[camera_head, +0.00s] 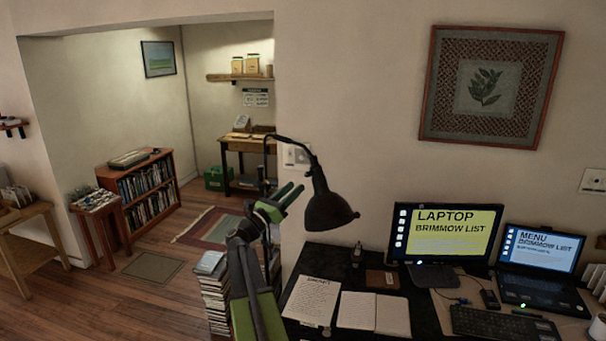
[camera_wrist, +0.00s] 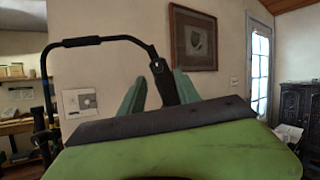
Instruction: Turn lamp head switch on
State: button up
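The black desk lamp has a curved arm and a dark, bell-shaped lamp head (camera_head: 328,207) hanging above the desk. No glow shows from the lamp head. A small pale spot sits at its lower right rim; I cannot tell if it is the switch. My gripper (camera_head: 296,190) is just left of the lamp head, fingers pointing up and right. In the wrist view my gripper (camera_wrist: 158,88) has its two teal fingers apart, with the lamp's black neck (camera_wrist: 159,72) showing between or beyond them. I cannot tell if they touch it. Nothing is clearly held.
The black desk (camera_head: 330,262) carries papers, a lit monitor (camera_head: 446,234), a laptop (camera_head: 540,255) and a keyboard (camera_head: 503,324). A book stack (camera_head: 215,295) stands on the floor at left. A framed picture (camera_head: 490,85) hangs behind. Wooden floor is open farther left.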

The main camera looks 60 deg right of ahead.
aim_at(307, 176)
jog(key=p+x, duration=0.1)
jog(key=x, duration=0.5)
jog(key=shift+d+p, duration=0.2)
jog(key=shift+p, duration=0.15)
